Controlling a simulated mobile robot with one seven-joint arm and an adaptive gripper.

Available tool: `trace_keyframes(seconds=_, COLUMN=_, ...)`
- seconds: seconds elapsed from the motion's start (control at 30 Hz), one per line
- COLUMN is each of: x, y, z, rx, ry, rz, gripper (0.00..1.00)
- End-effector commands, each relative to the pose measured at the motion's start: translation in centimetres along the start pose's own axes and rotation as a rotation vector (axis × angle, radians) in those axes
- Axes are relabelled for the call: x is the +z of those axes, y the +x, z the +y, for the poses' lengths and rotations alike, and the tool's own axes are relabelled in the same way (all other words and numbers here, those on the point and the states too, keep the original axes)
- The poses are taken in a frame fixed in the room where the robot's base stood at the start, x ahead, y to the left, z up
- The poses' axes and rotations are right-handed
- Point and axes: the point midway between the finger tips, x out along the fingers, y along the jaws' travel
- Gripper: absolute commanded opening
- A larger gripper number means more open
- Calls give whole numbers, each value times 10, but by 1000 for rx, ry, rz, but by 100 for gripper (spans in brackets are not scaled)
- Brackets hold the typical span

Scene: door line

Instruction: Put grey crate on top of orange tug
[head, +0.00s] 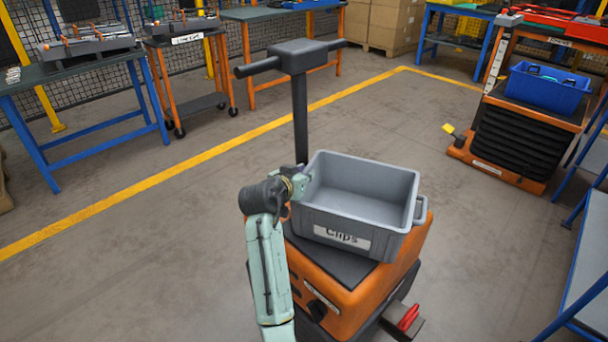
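The grey crate (342,238), an empty open box with a "Clips" label, is at the top of the orange tug (345,302). It sits skewed over the tug's dark top plate (318,258), with bare plate showing at the front left. Its right end reaches to the tug's edge or slightly past it. I cannot tell whether its base rests fully on the plate. My gripper (302,181) is at the crate's left end, where the handle is. The fingertips are small and partly hidden, so their grip is unclear. The right handle (422,211) is free.
The tug's dark tiller (300,100) stands behind the crate. An orange lift cart with a blue crate (546,88) stands at the right. A blue-framed bench (585,270) is at the right edge. Workbenches line the back left. The floor at left is clear.

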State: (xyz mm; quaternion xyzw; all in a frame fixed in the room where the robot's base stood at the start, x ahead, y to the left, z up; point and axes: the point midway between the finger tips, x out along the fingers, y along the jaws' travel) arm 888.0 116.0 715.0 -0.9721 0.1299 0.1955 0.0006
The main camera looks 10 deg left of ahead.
Motion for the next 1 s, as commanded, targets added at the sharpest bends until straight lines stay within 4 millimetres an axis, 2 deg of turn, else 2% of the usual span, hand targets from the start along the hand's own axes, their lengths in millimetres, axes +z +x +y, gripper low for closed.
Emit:
trace_keyframes(seconds=0.33, x=0, y=-1, z=0, rx=0, ry=0, rz=0, gripper=25)
trace_keyframes(seconds=0.47, x=0, y=-9, z=0, rx=-1, ry=0, rz=1, gripper=25)
trace_keyframes(seconds=0.57, x=0, y=-25, z=-1, rx=-3, ry=0, rz=2, gripper=25)
trace_keyframes(seconds=0.8, x=0, y=-77, z=-1, rx=-3, ry=1, rz=3, gripper=25)
trace_keyframes(seconds=1.0, x=0, y=-109, z=-1, rx=-2, ry=0, rz=1, gripper=25)
